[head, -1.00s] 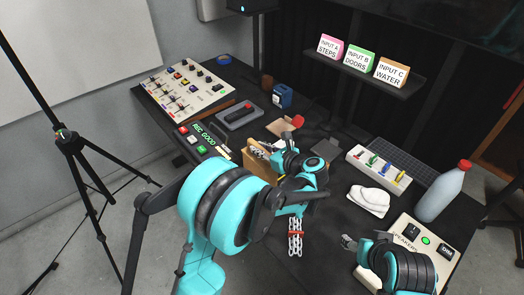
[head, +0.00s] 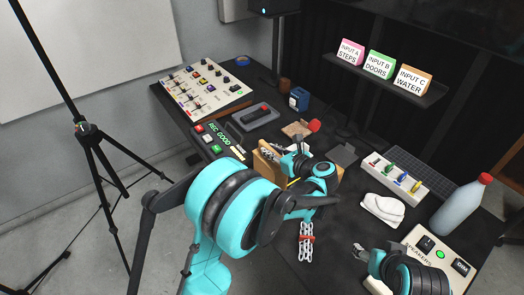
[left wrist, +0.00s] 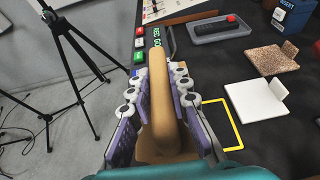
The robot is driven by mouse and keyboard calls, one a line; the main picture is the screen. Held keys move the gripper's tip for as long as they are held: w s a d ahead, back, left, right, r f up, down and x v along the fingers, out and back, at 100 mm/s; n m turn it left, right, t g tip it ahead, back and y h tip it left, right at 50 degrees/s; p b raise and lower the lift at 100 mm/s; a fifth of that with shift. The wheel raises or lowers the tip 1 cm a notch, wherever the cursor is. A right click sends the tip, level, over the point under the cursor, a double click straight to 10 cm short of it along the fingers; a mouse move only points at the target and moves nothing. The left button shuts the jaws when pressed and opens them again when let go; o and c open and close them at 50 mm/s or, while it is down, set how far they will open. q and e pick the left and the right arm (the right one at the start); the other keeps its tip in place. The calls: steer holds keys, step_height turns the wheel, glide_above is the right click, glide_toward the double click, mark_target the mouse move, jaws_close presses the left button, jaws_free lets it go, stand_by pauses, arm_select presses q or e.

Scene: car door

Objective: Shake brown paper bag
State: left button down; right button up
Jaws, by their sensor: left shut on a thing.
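The brown paper bag (head: 267,167) is at the left part of the black table, partly hidden behind my left arm in the head view. My left gripper (head: 292,150) is shut on it. In the left wrist view the bag (left wrist: 160,95) stands as a tan, narrow upright shape, pressed between the purple pads of my left gripper (left wrist: 158,105). The bag's lower part and any contents are hidden. My right gripper (head: 361,252) is low at the right in the head view, apart from the bag; its jaws are too small to read.
Around the bag are a chain with a red band (head: 306,240), a white cloth (head: 383,208), a grey tray (head: 254,117) and a yellow frame (left wrist: 222,124). A bottle (head: 460,208) stands at the right. A tripod (head: 88,130) stands on the floor at left.

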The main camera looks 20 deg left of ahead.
mark_target(261, 156)
arm_select(q)
steer(key=w+d, duration=0.2)
steer(key=d, duration=0.5)
steer(key=s+a, duration=0.1)
steer(key=a, duration=0.2)
steer(key=s+a, duration=0.1)
steer(key=a, duration=0.3)
steer(key=s+a, duration=0.1)
steer(key=a, duration=0.2)
steer(key=shift+a+b, duration=0.3)
steer(key=shift+b, duration=0.05)
steer(key=w+d, duration=0.3)
steer(key=d, duration=0.7)
steer(key=s+a, duration=0.1)
steer(key=a, duration=0.2)
steer(key=s+a, duration=0.1)
steer(key=a, duration=0.2)
steer(key=s+a, duration=0.1)
steer(key=a, duration=0.3)
steer(key=shift+b, duration=0.35)
steer(key=shift+w+d, duration=0.1)
steer(key=shift+d, duration=0.05)
